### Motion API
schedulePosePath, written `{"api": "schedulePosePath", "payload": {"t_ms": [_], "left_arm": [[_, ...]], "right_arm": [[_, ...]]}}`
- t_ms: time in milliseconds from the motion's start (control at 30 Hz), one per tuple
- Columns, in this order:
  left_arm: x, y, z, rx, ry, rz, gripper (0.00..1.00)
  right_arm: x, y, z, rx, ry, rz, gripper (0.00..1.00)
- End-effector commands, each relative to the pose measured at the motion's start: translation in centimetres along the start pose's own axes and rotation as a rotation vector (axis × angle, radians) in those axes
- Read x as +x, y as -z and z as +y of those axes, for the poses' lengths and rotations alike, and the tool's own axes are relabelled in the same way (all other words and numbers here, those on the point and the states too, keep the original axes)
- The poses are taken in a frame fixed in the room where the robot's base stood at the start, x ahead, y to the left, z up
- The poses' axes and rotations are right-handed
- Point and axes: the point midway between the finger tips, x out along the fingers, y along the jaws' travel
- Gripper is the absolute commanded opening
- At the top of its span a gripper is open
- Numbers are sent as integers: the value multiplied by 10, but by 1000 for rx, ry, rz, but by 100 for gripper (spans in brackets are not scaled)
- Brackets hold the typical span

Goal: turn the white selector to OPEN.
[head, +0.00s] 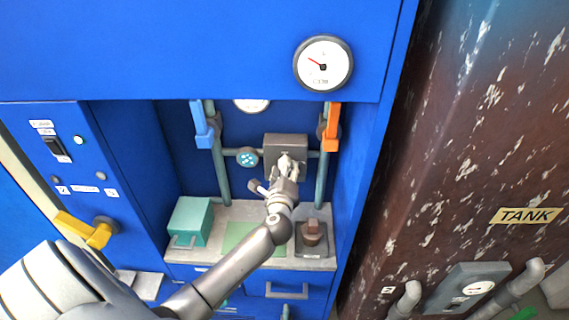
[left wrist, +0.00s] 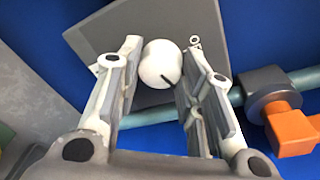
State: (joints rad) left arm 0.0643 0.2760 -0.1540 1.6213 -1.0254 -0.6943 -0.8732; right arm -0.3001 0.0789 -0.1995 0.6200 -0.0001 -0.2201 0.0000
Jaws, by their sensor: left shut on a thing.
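The white selector (left wrist: 161,62) is a round white knob with a dark pointer line, on the face of a grey box (left wrist: 108,32). The grey box (head: 284,141) stands mid-cabinet in the head view, where my gripper hides the selector. My left gripper (head: 288,163) reaches up to the box front. In the left wrist view, my left gripper (left wrist: 164,50) has one finger on each side of the selector and is shut on it. The pointer line slants toward the lower right in that view. No OPEN lettering is legible. My right gripper is not in view.
Pipes flank the box, with a blue-handled valve (head: 204,125) at left and an orange-handled valve (head: 332,128) at right. Below are a teal box (head: 190,221) and a brown knob (head: 312,233). A yellow lever (head: 85,229) and a rusty tank (head: 455,130) stand either side.

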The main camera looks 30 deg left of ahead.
Motion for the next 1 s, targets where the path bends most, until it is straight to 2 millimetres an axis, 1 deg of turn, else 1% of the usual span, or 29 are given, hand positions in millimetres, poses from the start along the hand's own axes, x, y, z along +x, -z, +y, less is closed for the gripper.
{"api": "schedulePosePath", "payload": {"t_ms": [33, 100, 400, 633, 1000], "left_arm": [[0, -2, -3, 42, -6, -1, 11], [0, -1, -3, 98, -10, -4, 11], [0, 0, -1, 279, -28, -16, 11], [0, 1, 0, 347, -36, -22, 11], [0, 2, 1, 366, -37, -23, 11]], "right_arm": [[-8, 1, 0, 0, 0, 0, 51], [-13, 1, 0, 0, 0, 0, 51], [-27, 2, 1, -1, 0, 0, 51], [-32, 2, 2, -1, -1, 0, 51], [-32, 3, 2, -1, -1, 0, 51]]}}
